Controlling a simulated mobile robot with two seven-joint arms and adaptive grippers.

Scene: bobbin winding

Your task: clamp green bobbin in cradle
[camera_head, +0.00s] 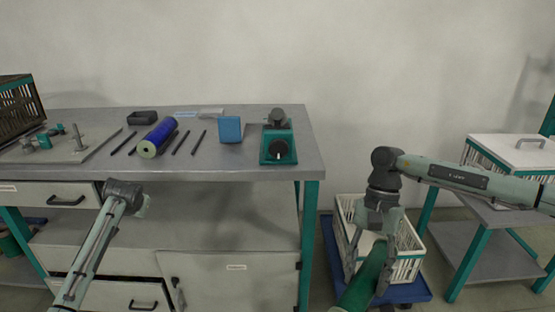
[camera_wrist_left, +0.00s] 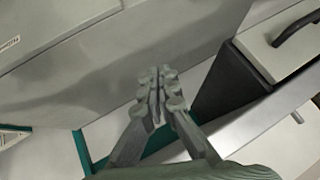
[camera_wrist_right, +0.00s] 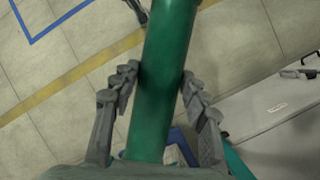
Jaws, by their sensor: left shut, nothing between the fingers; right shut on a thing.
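The green bobbin (camera_head: 371,272) is a long green cylinder, seen low at the right of the head view. My right gripper (camera_head: 368,262) is shut on it, clear of the workbench. In the right wrist view the bobbin (camera_wrist_right: 162,85) passes between the fingers (camera_wrist_right: 160,88). My left gripper (camera_wrist_left: 160,92) is shut and empty; its wrist is in front of the bench's drawers in the head view. A grey plate (camera_head: 85,151) with teal blocks and upright posts lies at the bench's left end. I cannot tell whether it is the cradle.
On the workbench (camera_head: 240,160) lie a blue bobbin (camera_head: 160,134), several dark rods, a blue box (camera_head: 230,129) and a teal device with a black knob (camera_head: 278,145). A white crate (camera_head: 408,250) stands on a blue base below my right gripper. A side table is at right.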

